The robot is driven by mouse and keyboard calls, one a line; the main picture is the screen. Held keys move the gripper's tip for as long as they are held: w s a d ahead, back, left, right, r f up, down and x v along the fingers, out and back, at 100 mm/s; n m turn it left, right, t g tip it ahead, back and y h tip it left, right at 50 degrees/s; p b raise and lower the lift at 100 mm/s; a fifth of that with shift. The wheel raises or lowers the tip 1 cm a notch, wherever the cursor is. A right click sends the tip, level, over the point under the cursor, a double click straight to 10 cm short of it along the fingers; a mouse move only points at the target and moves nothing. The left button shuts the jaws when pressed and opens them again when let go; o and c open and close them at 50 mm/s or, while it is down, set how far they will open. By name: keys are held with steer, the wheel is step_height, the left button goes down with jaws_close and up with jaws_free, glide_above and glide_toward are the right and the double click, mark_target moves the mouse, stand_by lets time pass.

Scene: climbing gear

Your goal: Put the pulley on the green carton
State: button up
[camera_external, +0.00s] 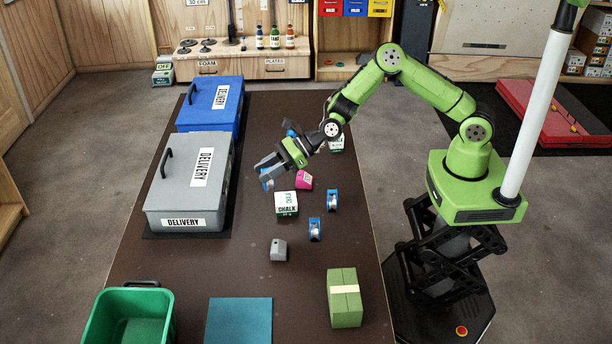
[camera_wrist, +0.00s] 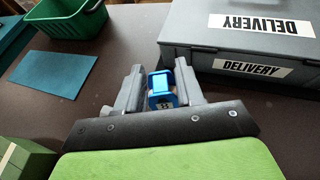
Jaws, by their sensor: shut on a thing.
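My gripper (camera_external: 272,170) is above the table beside the grey delivery box. In the wrist view my gripper (camera_wrist: 160,92) is shut on a blue pulley (camera_wrist: 162,88), which sits between the two grey fingers. In the external view the held pulley (camera_external: 267,182) is partly hidden by the fingers. The green carton (camera_external: 344,305) with a pale band lies at the front right of the table, apart from my gripper, with nothing on top. It also shows at the lower left of the wrist view (camera_wrist: 22,160). Two similar blue pulleys (camera_external: 332,200) (camera_external: 314,229) stand on the table.
Grey (camera_external: 185,205) and blue (camera_external: 207,112) delivery boxes line the left side. A chalk box (camera_external: 286,204), a pink object (camera_external: 304,181) and a small grey block (camera_external: 279,250) stand mid-table. A green bin (camera_external: 130,300) and teal mat (camera_external: 240,320) are in front.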

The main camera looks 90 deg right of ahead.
steer(key=s+a+r+n+g+y+p, duration=0.1)
steer(key=s+a+r+n+g+y, duration=0.15)
steer(key=s+a, duration=0.6)
steer(key=s+a+r+n+g+y+p, duration=0.1)
steer(key=s+a+n+g+y, duration=0.2)
steer(key=a, duration=1)
steer(key=s+a+r+n+g+y+p, duration=0.15)
steer(key=s+a+n, duration=0.25)
steer(key=s+a, duration=0.45)
steer(key=b, duration=0.3)
glide_above(345, 290)
steer(key=shift+y, duration=0.4)
step_height(345, 290, down, 9)
steer(key=shift+r, duration=0.1)
steer(key=shift+f, duration=0.2)
steer(key=shift+f, duration=0.1)
